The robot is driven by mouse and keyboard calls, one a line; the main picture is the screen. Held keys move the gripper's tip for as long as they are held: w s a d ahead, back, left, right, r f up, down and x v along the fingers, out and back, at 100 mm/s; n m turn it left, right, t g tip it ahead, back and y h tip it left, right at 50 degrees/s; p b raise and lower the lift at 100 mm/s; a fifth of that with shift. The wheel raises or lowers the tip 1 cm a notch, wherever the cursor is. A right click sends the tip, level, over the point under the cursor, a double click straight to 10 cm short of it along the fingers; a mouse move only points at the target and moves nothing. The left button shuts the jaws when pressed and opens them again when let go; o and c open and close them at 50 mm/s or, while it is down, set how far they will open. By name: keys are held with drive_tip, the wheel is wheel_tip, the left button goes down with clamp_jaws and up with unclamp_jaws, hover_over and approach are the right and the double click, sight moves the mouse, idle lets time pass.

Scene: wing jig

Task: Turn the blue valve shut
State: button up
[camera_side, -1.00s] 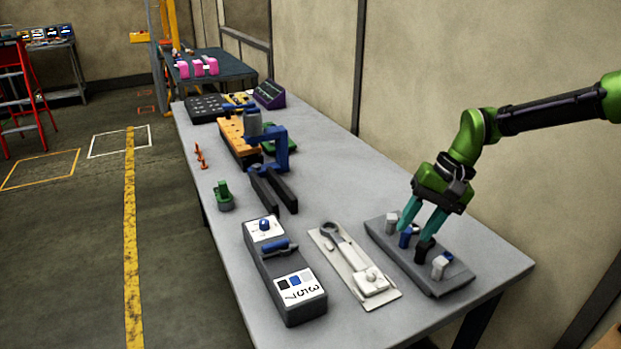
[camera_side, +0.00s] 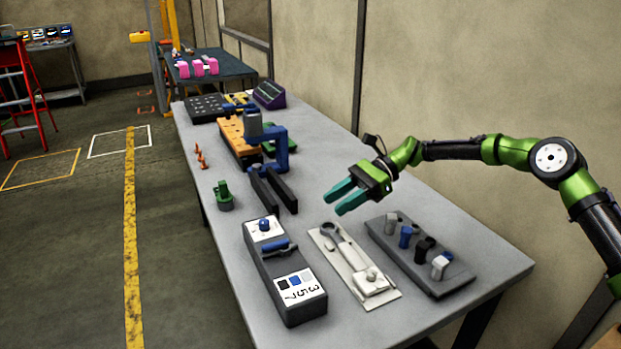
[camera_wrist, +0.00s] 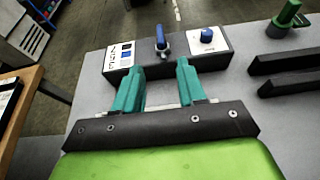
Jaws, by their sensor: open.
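A long dark grey box (camera_side: 283,268) stands near the table's front left edge. A blue lever handle (camera_side: 277,248) lies crosswise on its middle, and a round blue knob (camera_side: 264,224) sits on a white plate at its far end. My gripper (camera_side: 338,202) is open and empty, above the table to the right of the box, fingers aimed left. In the wrist view the blue lever (camera_wrist: 161,40) shows beyond the gap between the teal fingertips (camera_wrist: 160,68), apart from them. The blue knob (camera_wrist: 207,36) is right of it. I cannot tell which is the valve.
A white tray with a grey wrench (camera_side: 333,240) lies right of the box. A grey rack (camera_side: 450,281) of several handles, one blue, stands farther right. A dark two-pronged fork and blue clamp (camera_side: 277,160) stand behind the box. A green fitting (camera_side: 223,196) is near the left edge.

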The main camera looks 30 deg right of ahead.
sight(277, 243)
drive_tip(key=x, duration=1.5)
drive_tip(key=shift+c, duration=0.3)
clamp_jaws()
